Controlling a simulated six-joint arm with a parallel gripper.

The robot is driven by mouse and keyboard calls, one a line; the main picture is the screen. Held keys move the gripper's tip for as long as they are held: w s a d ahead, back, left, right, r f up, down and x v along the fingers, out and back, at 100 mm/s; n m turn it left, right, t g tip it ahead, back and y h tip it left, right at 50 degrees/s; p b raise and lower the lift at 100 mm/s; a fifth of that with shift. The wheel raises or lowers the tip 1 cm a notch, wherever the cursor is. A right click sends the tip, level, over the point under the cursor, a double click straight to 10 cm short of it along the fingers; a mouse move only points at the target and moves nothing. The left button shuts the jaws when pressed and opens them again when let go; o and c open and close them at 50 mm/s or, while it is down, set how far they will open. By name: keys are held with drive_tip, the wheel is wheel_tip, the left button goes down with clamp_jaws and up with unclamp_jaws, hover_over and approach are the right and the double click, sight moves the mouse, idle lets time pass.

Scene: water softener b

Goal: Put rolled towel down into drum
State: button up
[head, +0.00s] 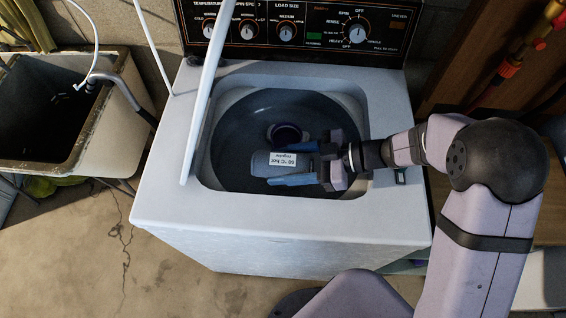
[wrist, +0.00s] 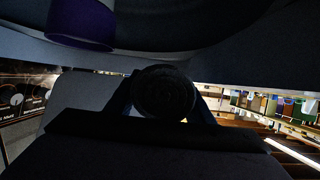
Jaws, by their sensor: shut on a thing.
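The rolled towel (head: 262,163) is a grey-blue roll with a white label. In the head view it lies sideways between the blue fingers of my gripper (head: 292,166), over the open drum (head: 230,140) of the white washing machine. My gripper is shut on the towel and reaches in from the right. In the wrist view the towel's dark, spiral end (wrist: 164,92) shows between the fingers. Whether the towel touches the drum is unclear. A purple-topped agitator post (head: 287,134) stands in the drum behind the towel, and its purple part also shows in the wrist view (wrist: 82,22).
The washer's white top (head: 300,222) rims the opening on all sides. Its raised lid (head: 207,90) stands along the left of the opening. The control panel (head: 330,25) rises behind. A utility sink (head: 105,130) stands at the left.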

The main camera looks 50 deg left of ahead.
wheel_tip(320, 180, down, 5)
drive_tip(key=b, duration=0.4)
drive_tip(key=shift+r, duration=0.1)
drive_tip(key=o, duration=1.2)
drive_tip(key=shift+r, duration=0.1)
wheel_tip(320, 180, up, 10)
drive_tip(key=shift+f, duration=0.1)
